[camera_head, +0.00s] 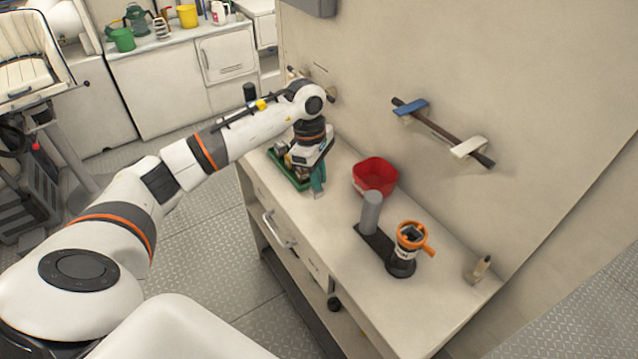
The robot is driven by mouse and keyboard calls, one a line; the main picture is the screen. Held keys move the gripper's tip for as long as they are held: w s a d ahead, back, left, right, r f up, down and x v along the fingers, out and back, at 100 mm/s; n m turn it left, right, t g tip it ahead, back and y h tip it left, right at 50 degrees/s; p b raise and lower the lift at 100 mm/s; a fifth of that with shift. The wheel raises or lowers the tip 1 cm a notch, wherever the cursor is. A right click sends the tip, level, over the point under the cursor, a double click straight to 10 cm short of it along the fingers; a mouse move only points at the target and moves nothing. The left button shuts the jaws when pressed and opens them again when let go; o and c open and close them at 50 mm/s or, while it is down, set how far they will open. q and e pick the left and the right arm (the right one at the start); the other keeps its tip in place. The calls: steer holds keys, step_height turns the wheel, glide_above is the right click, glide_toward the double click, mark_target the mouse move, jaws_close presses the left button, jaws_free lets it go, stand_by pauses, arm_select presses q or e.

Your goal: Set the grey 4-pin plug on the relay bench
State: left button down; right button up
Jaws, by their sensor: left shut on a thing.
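My left gripper (303,172) reaches down over the far part of the bench, at a green tray (300,185). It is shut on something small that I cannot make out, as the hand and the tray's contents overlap. A small grey block (280,149) shows beside the hand at the tray; I cannot tell whether it is the grey 4-pin plug. A teal piece (318,179) shows just right of the fingers, at the tray's edge. The relay bench (330,228) is the long cream worktop under the hand. My right gripper is not in view.
A wall rail (445,133) rises behind. The bench's near left strip is clear.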

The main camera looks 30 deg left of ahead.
arm_select(q)
step_height(320, 180, down, 4)
steer(key=shift+r+p, duration=0.15)
steer(key=shift+p, duration=0.35)
steer(key=shift+f+b, duration=0.25)
steer(key=shift+b, duration=0.05)
steer(key=c, duration=1.4)
jaws_free()
steer(key=shift+r, duration=0.1)
steer(key=shift+o, duration=0.2)
